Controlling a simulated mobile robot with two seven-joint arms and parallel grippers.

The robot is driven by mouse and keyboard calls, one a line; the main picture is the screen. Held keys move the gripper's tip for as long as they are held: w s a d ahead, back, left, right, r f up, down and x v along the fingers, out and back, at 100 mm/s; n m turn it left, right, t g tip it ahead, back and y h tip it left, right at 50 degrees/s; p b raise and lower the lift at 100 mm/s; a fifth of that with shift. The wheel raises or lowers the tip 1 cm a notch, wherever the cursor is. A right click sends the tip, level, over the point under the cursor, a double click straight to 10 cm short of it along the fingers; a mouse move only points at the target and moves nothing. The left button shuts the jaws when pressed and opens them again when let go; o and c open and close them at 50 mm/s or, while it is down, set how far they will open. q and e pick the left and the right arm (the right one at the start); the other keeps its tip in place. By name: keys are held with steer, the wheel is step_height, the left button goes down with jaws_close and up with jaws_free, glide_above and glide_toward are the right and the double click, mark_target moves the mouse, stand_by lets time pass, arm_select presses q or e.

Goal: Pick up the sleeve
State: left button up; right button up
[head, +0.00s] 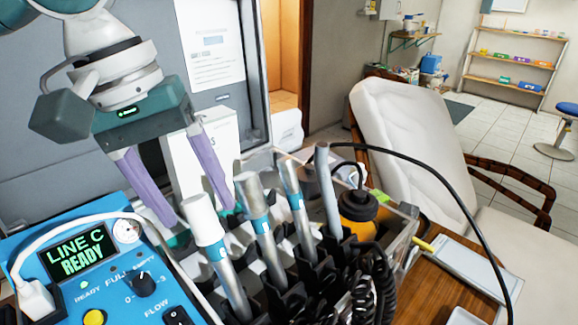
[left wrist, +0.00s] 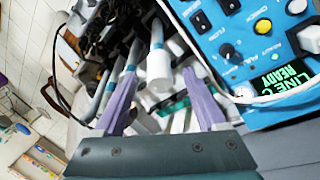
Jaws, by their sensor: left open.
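My left gripper (head: 198,209) is open, with its two purple fingers pointing down over the instrument rack. It also shows in the left wrist view (left wrist: 159,75). Several handpieces stand tilted in the black rack holders. The leftmost handpiece has a wide white cylinder (head: 204,217) on its top, probably the sleeve. In the left wrist view this white cylinder (left wrist: 158,66) appears between the fingertips, but I cannot tell its depth or any contact. A white box (head: 192,165) with partly hidden lettering stands behind the fingers. My right gripper is not in view.
A blue control unit (head: 95,270) reading "LINE C READY" stands at the left. An orange-and-black bottle (head: 358,212), a black cable and coiled cords lie right of the handpieces. A clear-walled bin and a wooden table with a tablet (head: 468,268) are at the right, before a pale chair (head: 410,150).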

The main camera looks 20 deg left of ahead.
arm_select(q)
steer(key=shift+x, duration=1.2)
jaws_close()
